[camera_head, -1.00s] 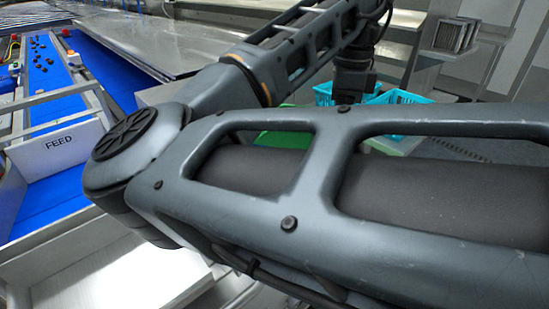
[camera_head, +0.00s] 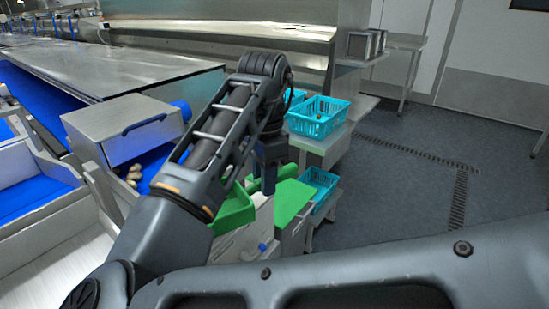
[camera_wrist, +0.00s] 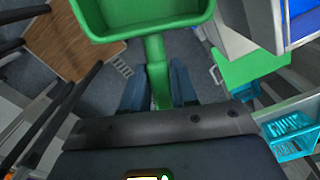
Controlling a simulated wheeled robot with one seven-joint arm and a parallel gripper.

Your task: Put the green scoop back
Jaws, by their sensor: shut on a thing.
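The green scoop (camera_wrist: 145,25) fills the top of the wrist view, with its handle (camera_wrist: 157,76) running down between the fingers. My gripper (camera_wrist: 159,90) is shut on that handle. In the head view the scoop (camera_head: 234,211) shows left of my gripper (camera_head: 266,184), partly behind my arm. The fingertips are hard to make out there. A flat green surface (camera_head: 294,201) lies just right of the gripper; it also shows at the right of the wrist view (camera_wrist: 252,68). I cannot tell whether the scoop touches anything below.
Cyan baskets stand behind and right: an upper one (camera_head: 317,117) and a lower one (camera_head: 320,186). A metal box (camera_head: 125,125) over the blue belt, with brown dates (camera_head: 132,174), is at left. Grey floor (camera_head: 430,190) at right is clear.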

